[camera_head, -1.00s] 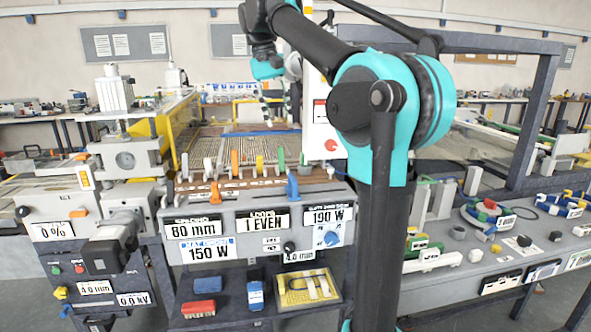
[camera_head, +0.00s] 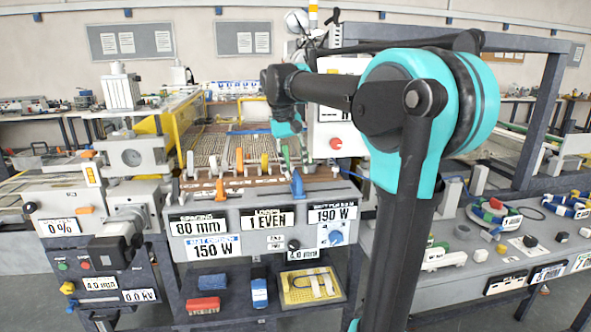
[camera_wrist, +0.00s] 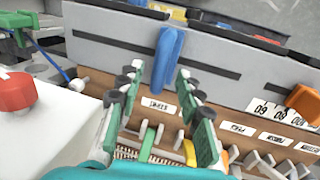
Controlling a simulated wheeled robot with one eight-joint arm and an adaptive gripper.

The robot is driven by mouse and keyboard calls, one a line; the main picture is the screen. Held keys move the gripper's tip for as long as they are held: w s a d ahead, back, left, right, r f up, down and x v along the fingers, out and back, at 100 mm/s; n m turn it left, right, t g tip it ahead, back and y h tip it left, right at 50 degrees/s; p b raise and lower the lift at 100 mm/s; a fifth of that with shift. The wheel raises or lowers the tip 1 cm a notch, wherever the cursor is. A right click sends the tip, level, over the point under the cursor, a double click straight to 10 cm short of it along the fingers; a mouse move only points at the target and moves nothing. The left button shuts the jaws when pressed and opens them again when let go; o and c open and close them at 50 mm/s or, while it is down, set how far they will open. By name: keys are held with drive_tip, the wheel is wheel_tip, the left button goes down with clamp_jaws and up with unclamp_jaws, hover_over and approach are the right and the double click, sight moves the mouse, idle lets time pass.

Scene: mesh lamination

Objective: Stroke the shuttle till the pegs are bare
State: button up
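My gripper (camera_head: 296,150) hangs over the right end of the row of upright coloured tabs on the grey bench. In the wrist view its green, dark-padded fingers (camera_wrist: 168,110) are apart, with nothing held. A green tab (camera_wrist: 148,143) stands near the fingers, with a yellow tab (camera_wrist: 190,152) beside it; I cannot tell if a finger touches either. An orange tab (camera_head: 239,160) stands further left. A blue lever (camera_head: 297,186) stands on the front panel, also seen beyond the fingers in the wrist view (camera_wrist: 168,60). I cannot identify the shuttle or pegs with certainty.
A white box with a red knob (camera_head: 336,143) stands just right of my gripper. An orange lever (camera_head: 220,190) is on the panel's left part. Below is a shelf with a yellow tray (camera_head: 296,298). A grey side bench (camera_head: 450,285) with parts is at right.

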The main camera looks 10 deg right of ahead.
drive_tip(key=shift+d+f, duration=0.1)
drive_tip(key=shift+f, duration=0.4)
clamp_jaws()
